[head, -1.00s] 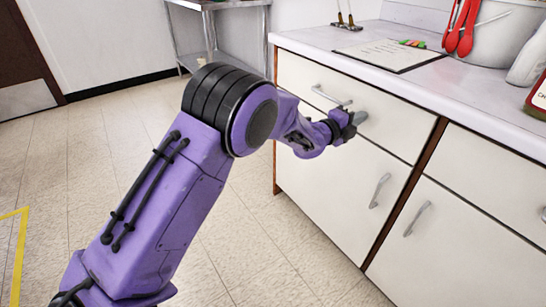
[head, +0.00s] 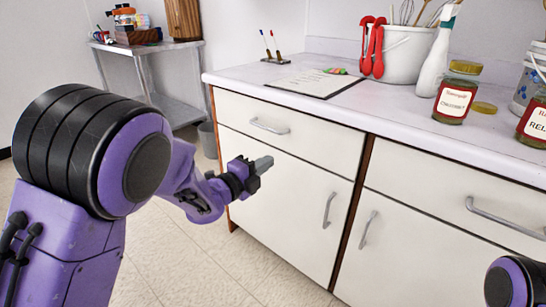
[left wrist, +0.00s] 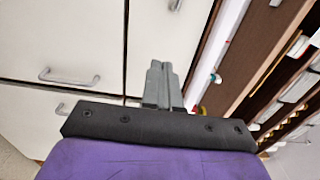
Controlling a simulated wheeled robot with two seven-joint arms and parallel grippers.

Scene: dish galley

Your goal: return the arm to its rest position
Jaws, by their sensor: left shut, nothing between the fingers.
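My left arm (head: 150,160) is purple and black and reaches in from the left in the head view. Its gripper (head: 264,163) is shut and empty, held in front of the white cabinet, below the left drawer (head: 235,113). In the left wrist view the gripper's grey fingers (left wrist: 163,82) are together with nothing between them, and cabinet fronts lie behind. A small purple and black part of my right arm (head: 510,285) shows at the bottom right of the head view. My right gripper is outside the frames.
The white cabinet has drawer and door handles (head: 328,209) sticking out. On the counter (head: 330,60) are a clipboard (head: 313,83), a white bucket (head: 403,52) with utensils, a spray bottle (head: 436,60) and jars (head: 457,92). A metal shelf (head: 145,55) stands behind. Floor at lower left is free.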

